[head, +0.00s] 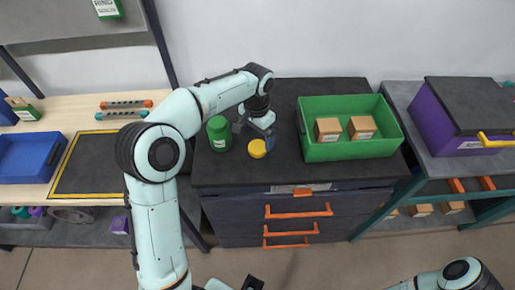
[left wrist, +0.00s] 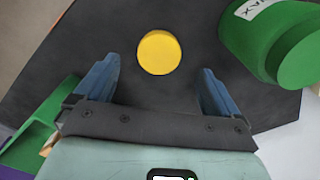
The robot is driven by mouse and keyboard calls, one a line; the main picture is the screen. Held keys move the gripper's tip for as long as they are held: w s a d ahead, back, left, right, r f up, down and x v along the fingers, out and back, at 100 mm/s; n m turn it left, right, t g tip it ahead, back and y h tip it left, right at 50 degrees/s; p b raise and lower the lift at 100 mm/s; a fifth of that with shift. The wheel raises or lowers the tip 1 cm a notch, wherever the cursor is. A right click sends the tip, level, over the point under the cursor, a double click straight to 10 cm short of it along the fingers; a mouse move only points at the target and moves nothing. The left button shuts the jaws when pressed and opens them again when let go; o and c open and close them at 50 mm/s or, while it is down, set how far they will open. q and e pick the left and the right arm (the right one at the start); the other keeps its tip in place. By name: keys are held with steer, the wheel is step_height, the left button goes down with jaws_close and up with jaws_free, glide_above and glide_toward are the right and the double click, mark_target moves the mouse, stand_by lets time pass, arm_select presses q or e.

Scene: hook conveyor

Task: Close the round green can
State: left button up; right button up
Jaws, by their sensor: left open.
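The round green can (head: 219,133) stands on the dark top of the drawer cabinet, left of my left gripper. In the left wrist view the can (left wrist: 262,38) is at the upper right, with a white label reading "AX" in part. I cannot tell whether its top is open. A round yellow disc, perhaps the lid (head: 257,148), lies on the cabinet top to the right of the can. My left gripper (head: 258,133) is open and empty above it. In the left wrist view the yellow disc (left wrist: 158,52) shows between and just beyond the blue fingers (left wrist: 159,68).
A green crate (head: 352,152) with two cardboard boxes stands to the right on the cabinet top (head: 330,86). Orange-handled drawers (head: 298,211) are below. A purple box (head: 470,115) is on the right table. A blue tray (head: 30,181) and a black mat (head: 88,170) are on the left table.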

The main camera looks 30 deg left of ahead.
mark_target(258, 147)
arm_select(q)
steer(key=shift+f, duration=0.15)
step_height(258, 147, down, 5)
steer(key=shift+w+f, duration=0.1)
steer(key=shift+w, duration=0.05)
steer(key=shift+d, duration=0.1)
stand_by(0.4)
steer(key=c, duration=1.1)
